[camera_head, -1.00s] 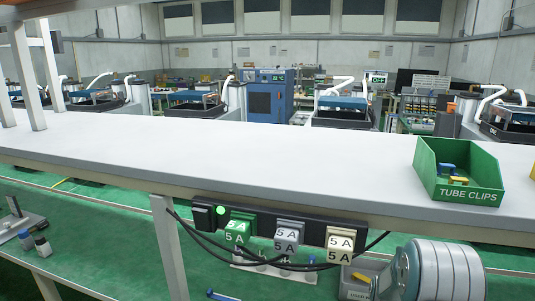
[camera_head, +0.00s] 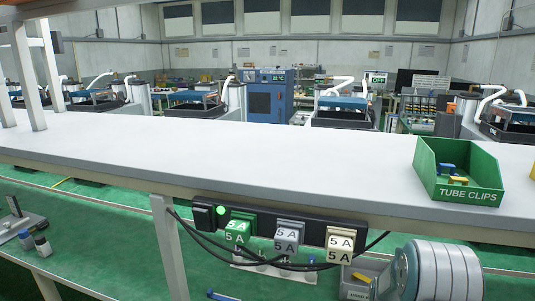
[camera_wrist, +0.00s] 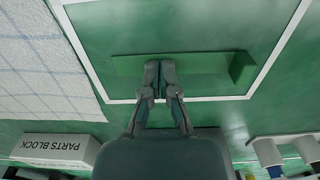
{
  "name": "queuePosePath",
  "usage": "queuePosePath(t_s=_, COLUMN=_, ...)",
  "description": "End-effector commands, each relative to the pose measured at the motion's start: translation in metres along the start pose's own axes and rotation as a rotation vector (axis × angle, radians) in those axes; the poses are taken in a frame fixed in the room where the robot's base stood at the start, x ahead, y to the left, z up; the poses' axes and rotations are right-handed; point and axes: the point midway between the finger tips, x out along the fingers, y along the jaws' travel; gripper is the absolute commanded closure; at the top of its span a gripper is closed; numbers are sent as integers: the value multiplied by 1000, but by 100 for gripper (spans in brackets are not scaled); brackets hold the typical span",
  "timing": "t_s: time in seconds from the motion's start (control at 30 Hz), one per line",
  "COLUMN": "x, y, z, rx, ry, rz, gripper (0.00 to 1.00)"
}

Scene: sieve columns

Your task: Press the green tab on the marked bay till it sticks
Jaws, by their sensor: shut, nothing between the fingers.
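In the head view a dark strip (camera_head: 262,225) hangs under the bench edge. It carries a green block (camera_head: 239,228), a grey block (camera_head: 289,235) and a cream block (camera_head: 339,243), each marked 5 A. A green light (camera_head: 221,211) glows near its left end. In the wrist view a green angled piece (camera_wrist: 210,66) stands inside a white outline (camera_wrist: 92,62) on a green surface. My gripper (camera_wrist: 160,66) is shut and empty, its fingertips overlapping this piece's left part. I cannot tell whether they touch. My gripper is out of the head view.
The white bench top (camera_head: 250,155) is mostly clear. A green TUBE CLIPS bin (camera_head: 465,195) stands at its right. Black cables (camera_head: 300,266) hang below the strip. The wrist view shows a gridded white sheet (camera_wrist: 40,60) and a PARTS BLOCK box (camera_wrist: 55,148).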

Motion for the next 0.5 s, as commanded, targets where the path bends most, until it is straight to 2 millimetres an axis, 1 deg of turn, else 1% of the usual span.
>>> queuePosePath(t_s=0.33, x=1, y=0, z=1, rx=0, ry=-4, rz=0, gripper=100)
queuePosePath(t_s=0.5, x=-9, y=0, z=1, rx=0, ry=-2, rz=0, gripper=100)
